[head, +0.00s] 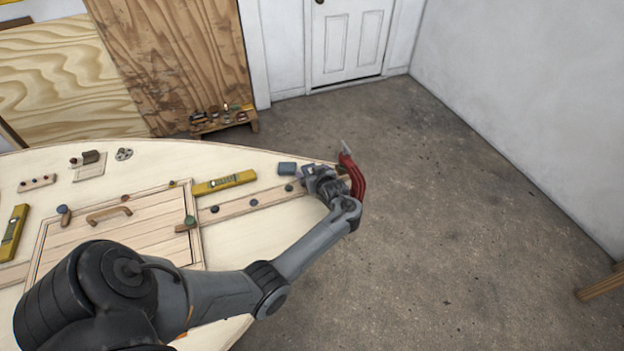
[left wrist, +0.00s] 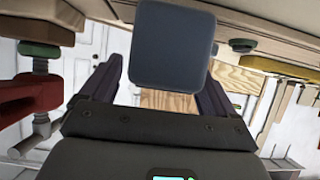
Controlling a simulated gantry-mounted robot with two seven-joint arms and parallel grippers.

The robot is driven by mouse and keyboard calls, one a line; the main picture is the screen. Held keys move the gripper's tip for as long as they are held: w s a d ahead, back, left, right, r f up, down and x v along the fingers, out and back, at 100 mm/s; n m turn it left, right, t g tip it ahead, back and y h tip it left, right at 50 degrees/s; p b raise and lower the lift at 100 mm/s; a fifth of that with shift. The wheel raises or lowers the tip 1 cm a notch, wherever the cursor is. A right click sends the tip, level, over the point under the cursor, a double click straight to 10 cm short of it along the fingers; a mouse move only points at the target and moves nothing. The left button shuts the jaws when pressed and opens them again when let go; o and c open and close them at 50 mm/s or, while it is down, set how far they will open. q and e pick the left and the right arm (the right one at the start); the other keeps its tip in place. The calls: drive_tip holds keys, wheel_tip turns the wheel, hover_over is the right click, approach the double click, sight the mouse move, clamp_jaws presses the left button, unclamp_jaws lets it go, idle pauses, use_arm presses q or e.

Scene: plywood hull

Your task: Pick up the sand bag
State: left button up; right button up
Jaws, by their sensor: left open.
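The sand bag looks to be the small blue-grey block (head: 287,168) lying on the pale plywood hull (head: 265,205), near its right end. In the left wrist view it is a dark blue-grey rounded block (left wrist: 172,46) in front of my left gripper, framed by the two fingers. My left gripper (head: 308,174) is open and just right of the bag in the head view; it also shows in the left wrist view (left wrist: 160,85). I cannot tell whether the fingers touch the bag. My right gripper is in neither view.
A red clamp (head: 354,177) sits at the hull's right edge, close beside my left wrist. A yellow level (head: 224,183) and several small knobs lie left of the bag. A second level (head: 14,232) is at far left. Concrete floor (head: 450,200) is open to the right.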

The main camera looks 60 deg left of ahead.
use_arm(q)
drive_tip(key=shift+a+f, duration=0.2)
drive_tip(key=shift+a, duration=0.05)
drive_tip(key=c, duration=1.4)
drive_tip(key=shift+r, duration=0.1)
drive_tip(key=shift+c, duration=0.6)
